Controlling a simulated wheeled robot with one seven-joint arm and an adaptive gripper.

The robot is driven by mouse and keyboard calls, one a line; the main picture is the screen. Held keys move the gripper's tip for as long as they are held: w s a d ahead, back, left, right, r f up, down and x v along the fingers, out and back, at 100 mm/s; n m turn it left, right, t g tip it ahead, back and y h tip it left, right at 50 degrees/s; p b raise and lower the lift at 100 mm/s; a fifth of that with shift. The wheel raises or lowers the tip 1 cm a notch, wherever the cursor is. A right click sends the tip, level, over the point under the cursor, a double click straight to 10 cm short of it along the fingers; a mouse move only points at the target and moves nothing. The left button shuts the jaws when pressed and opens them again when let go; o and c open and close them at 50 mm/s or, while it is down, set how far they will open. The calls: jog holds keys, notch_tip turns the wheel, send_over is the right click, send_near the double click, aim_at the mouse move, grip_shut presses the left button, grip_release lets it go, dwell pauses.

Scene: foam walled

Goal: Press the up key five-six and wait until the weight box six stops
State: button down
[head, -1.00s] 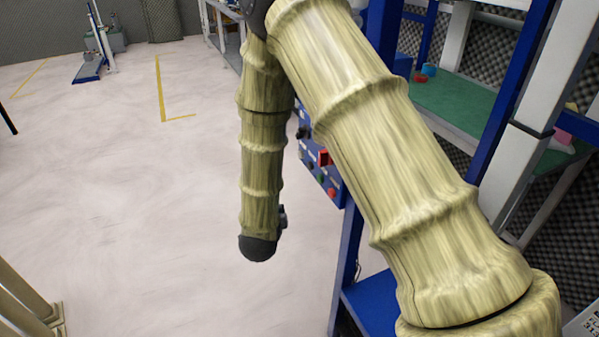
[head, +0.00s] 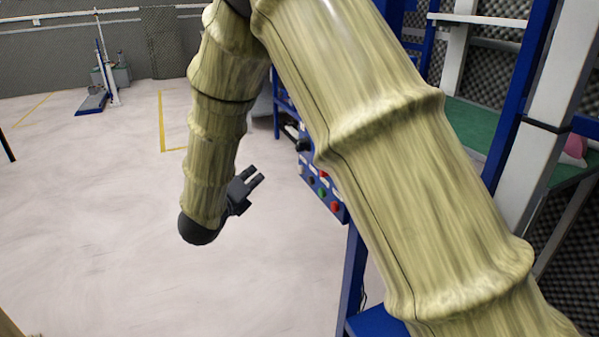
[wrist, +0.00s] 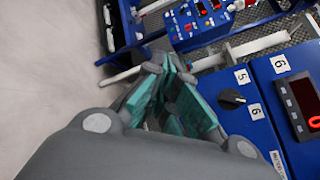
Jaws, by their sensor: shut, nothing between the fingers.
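My gripper (head: 257,178) is shut and empty. It hangs left of a blue control panel (head: 309,171) and points towards it, with a gap between. The panel carries red, green and dark buttons (head: 322,193); my arm covers part of it. In the wrist view my gripper (wrist: 168,68) has teal pads. To its right a blue panel (wrist: 255,85) shows a black selector knob (wrist: 232,98), labels 5 and 6, and a display (wrist: 304,101) with a red digit. I cannot make out which button is the up key five-six, nor identify weight box six.
A second blue unit (wrist: 196,22) with buttons and a red readout is at the top of the wrist view. A blue frame (head: 352,275) stands right of the gripper. Open pale floor (head: 90,220) lies left. A blue-based stand (head: 92,102) is far back left.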

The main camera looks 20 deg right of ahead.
aim_at(301, 170)
jog(key=shift+d, duration=0.1)
jog(key=d, duration=0.8)
jog(key=shift+w+d, duration=0.2)
jog(key=shift+d, duration=0.05)
jog(key=shift+d, duration=0.15)
dwell(1.3)
jog(key=shift+d+b, duration=0.3)
jog(key=shift+b, duration=0.1)
